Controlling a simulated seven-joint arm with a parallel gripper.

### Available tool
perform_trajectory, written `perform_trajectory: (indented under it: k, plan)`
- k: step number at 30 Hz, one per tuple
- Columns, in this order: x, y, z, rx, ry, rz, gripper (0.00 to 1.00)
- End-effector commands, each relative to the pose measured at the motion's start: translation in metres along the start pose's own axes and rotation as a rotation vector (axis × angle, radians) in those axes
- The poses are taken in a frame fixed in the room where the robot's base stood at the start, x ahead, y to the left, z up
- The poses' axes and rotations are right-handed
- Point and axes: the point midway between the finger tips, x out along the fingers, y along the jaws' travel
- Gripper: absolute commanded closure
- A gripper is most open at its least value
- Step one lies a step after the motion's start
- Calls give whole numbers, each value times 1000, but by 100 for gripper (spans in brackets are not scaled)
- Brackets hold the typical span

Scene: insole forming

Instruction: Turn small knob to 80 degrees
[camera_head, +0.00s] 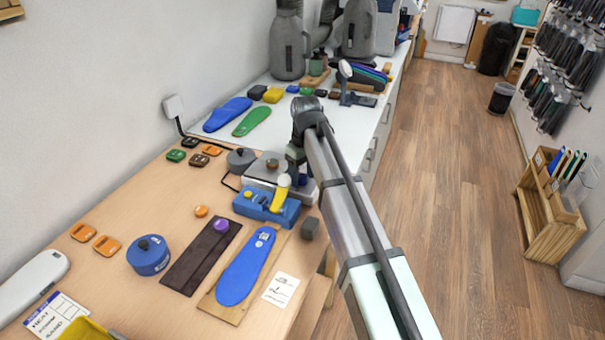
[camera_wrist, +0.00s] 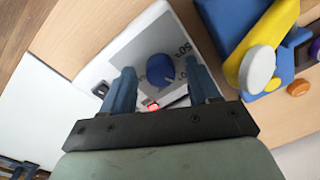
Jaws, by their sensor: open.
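The small knob (camera_wrist: 160,69) is dark blue and round with a raised ridge. It sits on a white plate (camera_wrist: 133,46) with a grey dial face and printed marks, one reading about "50". My gripper (camera_wrist: 161,78) is open, with one blue finger on each side of the knob. Gaps show between knob and fingers, so it does not look gripped. In the head view my gripper (camera_head: 296,172) is down at the grey-white device (camera_head: 262,188), and my arm hides the knob side. The knob's exact angle cannot be read.
A blue fixture with a yellow lever (camera_wrist: 268,42) stands close by, and it also shows in the head view (camera_head: 264,206). A red light (camera_wrist: 152,106) glows between my fingers. A blue insole (camera_head: 245,268) lies on a wooden board.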

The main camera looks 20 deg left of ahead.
Motion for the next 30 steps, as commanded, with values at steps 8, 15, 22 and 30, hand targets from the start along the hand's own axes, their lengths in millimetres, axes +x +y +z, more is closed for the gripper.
perform_trajectory:
  k: [8,15,22,30]
  plan:
    - [-32,1,-1,0,2,1,40]
    - [-78,1,-2,0,2,1,40]
    - [-115,1,-1,0,2,1,40]
    - [-136,0,0,0,1,0,40]
